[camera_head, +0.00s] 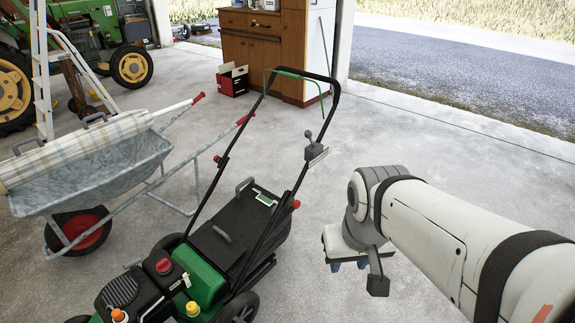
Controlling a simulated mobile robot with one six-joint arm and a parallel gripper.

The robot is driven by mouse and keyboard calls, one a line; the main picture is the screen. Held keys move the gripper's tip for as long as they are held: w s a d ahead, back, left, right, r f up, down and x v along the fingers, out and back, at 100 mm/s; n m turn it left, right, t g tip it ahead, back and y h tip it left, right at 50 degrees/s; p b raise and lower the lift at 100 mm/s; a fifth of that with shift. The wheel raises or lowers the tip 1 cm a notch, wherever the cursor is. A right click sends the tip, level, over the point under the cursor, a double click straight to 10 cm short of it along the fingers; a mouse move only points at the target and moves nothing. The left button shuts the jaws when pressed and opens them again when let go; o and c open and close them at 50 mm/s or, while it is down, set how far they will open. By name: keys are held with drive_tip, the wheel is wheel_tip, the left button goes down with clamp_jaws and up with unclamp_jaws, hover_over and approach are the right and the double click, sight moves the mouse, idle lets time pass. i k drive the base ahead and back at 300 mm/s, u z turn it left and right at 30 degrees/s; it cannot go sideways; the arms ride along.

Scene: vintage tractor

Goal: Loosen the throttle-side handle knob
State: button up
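A green and black lawn mower (205,280) stands on the floor with its black handle (205,208) folded upward. The throttle lever (308,136) sits on the right handle bar. An orange-red knob (296,204) is on that same right bar, lower down, by the black grass bag. Another red knob (218,158) is on the left bar. My gripper (348,266) hangs to the right of the mower, lower in the picture than the right knob and apart from it. Its two blue fingertips point down and show a gap, with nothing visible between them.
A metal wheelbarrow (95,175) with a rolled cloth stands left of the mower. A ladder (42,75) and a green tractor (90,35) are behind it. A wooden cabinet (262,50) and a red-black box (233,80) stand at the back. Concrete floor right of the mower is clear.

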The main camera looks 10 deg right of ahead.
sight(296, 204)
drive_tip(key=u, duration=0.05)
drive_tip(key=i, duration=0.95)
drive_tip(key=k, duration=0.95)
drive_tip(key=u, duration=1.75)
drive_tip(key=i, duration=0.85)
drive_tip(key=z, duration=2.3)
